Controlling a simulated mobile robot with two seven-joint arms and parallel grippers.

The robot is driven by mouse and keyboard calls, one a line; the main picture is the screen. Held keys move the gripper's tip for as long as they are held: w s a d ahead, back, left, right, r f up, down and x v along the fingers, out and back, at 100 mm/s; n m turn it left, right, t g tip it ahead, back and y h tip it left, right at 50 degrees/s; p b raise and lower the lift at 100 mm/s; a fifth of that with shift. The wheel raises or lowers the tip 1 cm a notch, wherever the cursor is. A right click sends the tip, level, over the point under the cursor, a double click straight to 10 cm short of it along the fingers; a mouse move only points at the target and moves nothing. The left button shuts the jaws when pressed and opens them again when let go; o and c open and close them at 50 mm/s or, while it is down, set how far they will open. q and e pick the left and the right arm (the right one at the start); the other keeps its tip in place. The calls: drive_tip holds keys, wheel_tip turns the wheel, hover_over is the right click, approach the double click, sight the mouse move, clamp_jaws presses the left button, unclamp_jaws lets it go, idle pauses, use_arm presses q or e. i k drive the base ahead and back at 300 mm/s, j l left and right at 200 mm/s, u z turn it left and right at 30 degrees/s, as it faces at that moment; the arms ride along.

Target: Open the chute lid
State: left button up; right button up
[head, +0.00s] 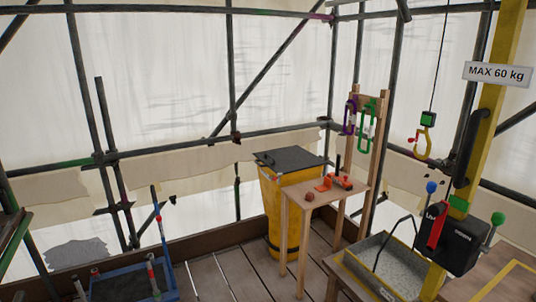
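The yellow chute (285,215) stands upright in the far corner area, beyond and partly behind a small wooden table. Its dark grey lid (288,159) lies flat over the top and looks closed. A small dark fitting shows at the lid's left edge, too small to make out. Neither of my grippers is in view.
The wooden table (328,196) holds orange items (325,184). Carabiners (366,127) hang on a rack behind it. A yellow hoist post (497,80), hanging hook (423,143) and grey tray (385,262) stand right. A blue tray (125,286) is lower left. Plank floor (215,275) lies between.

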sight(289, 159)
drive_tip(key=i+u, duration=0.35)
drive_tip(key=i, duration=1.15)
